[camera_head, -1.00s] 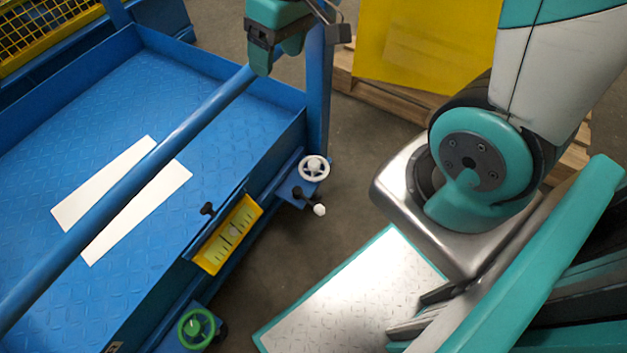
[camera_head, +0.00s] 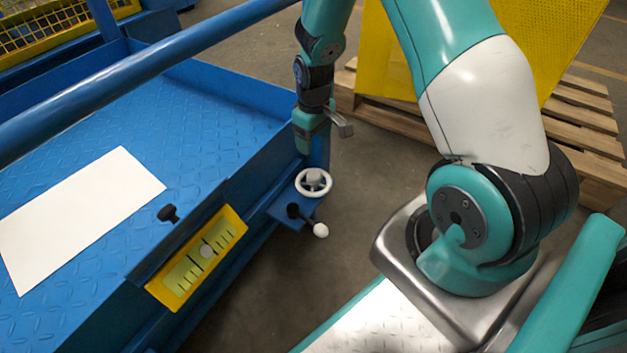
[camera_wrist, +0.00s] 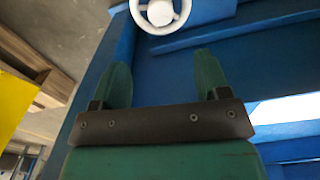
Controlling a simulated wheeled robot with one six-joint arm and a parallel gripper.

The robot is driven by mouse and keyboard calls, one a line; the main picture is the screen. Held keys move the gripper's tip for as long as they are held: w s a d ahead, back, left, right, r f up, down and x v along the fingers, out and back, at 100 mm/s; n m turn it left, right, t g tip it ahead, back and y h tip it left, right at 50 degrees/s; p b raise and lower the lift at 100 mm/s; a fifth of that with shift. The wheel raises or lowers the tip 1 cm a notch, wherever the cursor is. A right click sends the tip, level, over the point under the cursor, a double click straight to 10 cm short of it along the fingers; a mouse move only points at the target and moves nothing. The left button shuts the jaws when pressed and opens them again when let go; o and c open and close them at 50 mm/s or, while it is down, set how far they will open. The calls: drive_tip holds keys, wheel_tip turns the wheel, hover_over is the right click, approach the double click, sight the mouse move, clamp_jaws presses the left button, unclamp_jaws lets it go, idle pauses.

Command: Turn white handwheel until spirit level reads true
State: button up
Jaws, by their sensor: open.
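The white handwheel (camera_head: 314,182) is on a blue bracket at the near right corner of the blue cart. In the wrist view the white handwheel (camera_wrist: 160,12) lies beyond my fingertips at the top edge, partly cut off. The spirit level (camera_head: 197,257) is in a yellow frame on the cart's side, with a pale round bubble near the middle of its marked scale; I cannot tell if it is exactly centred. My gripper (camera_wrist: 158,70) is open and empty, its two green fingers apart. In the head view my gripper (camera_head: 312,140) hangs just above the handwheel, apart from it.
A white-knobbed crank (camera_head: 319,229) sticks out below the handwheel. A blue rail (camera_head: 130,80) crosses above the cart bed, where a white sheet (camera_head: 80,215) lies. A wooden pallet (camera_head: 585,120) with a yellow panel stands behind.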

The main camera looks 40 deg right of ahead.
sight(314, 174)
wheel_tip(314, 174, down, 14)
drive_tip(key=b, duration=0.7)
drive_tip(key=shift+r, duration=0.2)
drive_tip(key=c, duration=0.9)
drive_tip(key=shift+r+p, duration=0.15)
drive_tip(key=shift+p, duration=0.15)
